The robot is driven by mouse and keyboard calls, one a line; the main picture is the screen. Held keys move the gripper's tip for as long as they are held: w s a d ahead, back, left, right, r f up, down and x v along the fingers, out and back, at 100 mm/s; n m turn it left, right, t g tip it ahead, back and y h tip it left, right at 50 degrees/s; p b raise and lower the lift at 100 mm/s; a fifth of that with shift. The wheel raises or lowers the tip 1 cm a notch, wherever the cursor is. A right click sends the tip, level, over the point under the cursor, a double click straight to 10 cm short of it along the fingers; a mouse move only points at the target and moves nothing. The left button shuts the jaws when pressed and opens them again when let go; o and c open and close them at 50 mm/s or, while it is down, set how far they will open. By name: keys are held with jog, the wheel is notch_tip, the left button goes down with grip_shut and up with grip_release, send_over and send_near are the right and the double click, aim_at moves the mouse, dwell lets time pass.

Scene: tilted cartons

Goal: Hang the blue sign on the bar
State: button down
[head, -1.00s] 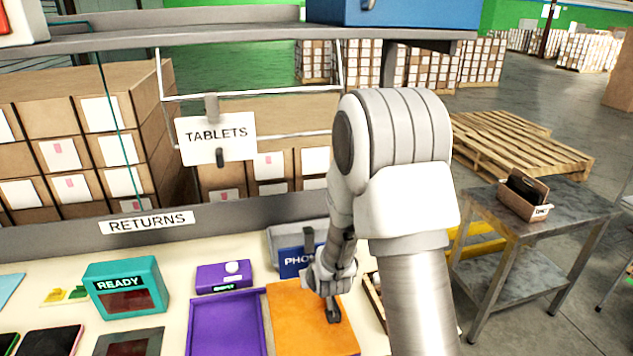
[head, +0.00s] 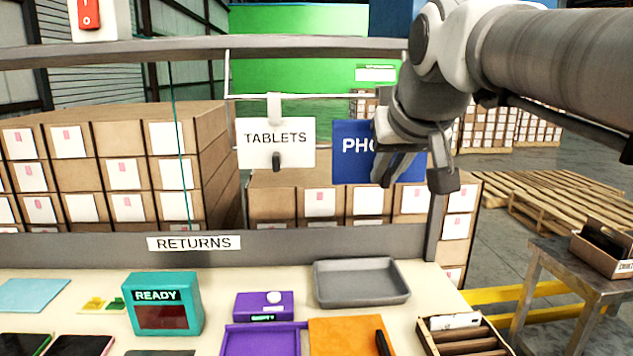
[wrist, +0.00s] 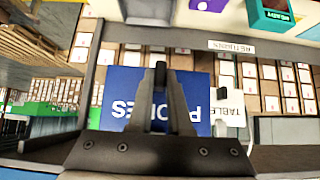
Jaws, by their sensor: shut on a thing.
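The blue sign (head: 345,172), with white lettering starting "PHO", hangs upright in front of my gripper's fingers, just right of the white TABLETS sign (head: 262,150). My gripper (head: 412,172) covers its right part in the head view. In the wrist view the blue sign (wrist: 118,85) appears upside down, with my gripper (wrist: 160,85) shut on its dark middle clip. The thin white bar (head: 312,96) runs below the shelf, and the TABLETS sign hangs from it by a hook. The blue sign's top edge is below the bar; its hook is hidden.
A shelf (head: 180,50) runs above the bar. The bench below holds an empty grey tray (head: 362,298), a purple box (head: 264,306), a teal READY box (head: 163,318) and an orange pad (head: 345,340). Stacked cartons (head: 120,170) stand behind.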

jog(key=shift+s+r, duration=0.45)
jog(key=shift+s, duration=0.15)
jog(key=w+f+p, duration=0.1)
jog(key=w+p, duration=0.3)
jog(key=w, duration=1.2)
jog(key=shift+f+p, duration=0.4)
dwell(0.3)
jog(key=c, duration=0.8)
grip_release()
jog(key=shift+o, duration=0.2)
